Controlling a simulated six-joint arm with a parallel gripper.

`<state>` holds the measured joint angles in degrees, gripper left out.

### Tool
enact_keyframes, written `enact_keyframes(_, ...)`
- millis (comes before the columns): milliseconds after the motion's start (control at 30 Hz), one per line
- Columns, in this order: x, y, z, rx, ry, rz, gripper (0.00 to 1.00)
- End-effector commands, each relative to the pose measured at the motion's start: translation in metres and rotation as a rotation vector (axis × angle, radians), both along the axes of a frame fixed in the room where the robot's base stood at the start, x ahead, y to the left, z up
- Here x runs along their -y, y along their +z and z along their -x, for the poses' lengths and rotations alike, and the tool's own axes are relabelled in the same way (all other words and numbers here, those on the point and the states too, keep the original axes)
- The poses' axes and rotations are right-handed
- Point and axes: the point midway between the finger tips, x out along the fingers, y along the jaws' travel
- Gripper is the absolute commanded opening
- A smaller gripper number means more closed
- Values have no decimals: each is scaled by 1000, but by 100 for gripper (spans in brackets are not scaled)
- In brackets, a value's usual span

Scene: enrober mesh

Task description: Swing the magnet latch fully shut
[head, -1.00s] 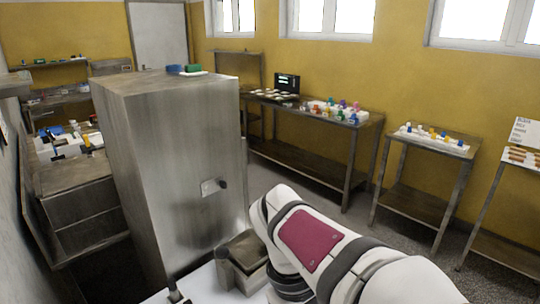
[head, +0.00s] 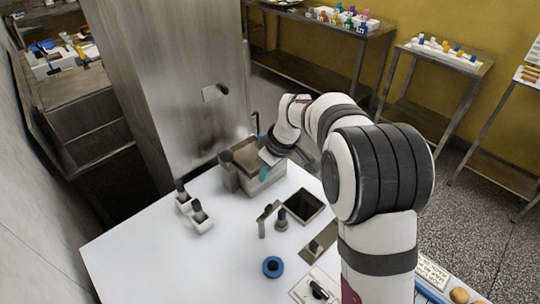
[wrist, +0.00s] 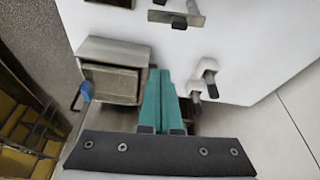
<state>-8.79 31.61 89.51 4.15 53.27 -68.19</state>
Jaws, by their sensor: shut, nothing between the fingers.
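My gripper (head: 265,172) is at the near side of the grey metal box (head: 232,180) on the white table, pointing down. In the wrist view my teal fingers (wrist: 158,75) are together and empty, just beside the box (wrist: 112,84). A blue-handled lever (wrist: 82,93) stands at the box's far side; it also shows in the head view (head: 256,124). I cannot tell for sure which part is the magnet latch, or how far it is swung. My gripper hides part of the box's side.
Two black-knobbed levers (head: 198,212) stand on the white table (head: 150,250) left of the box. A bracket with a post (head: 263,220), a square opening (head: 303,206) and a blue ring (head: 272,267) lie nearer. A tall metal cabinet (head: 175,80) stands behind.

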Motion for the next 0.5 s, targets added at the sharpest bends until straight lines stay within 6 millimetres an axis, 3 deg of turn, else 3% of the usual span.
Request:
enact_keyframes(433, -24, -89, -17, -8, -2, 2, 0)
enact_keyframes(500, -12, -87, -9, -5, -8, 0, 0)
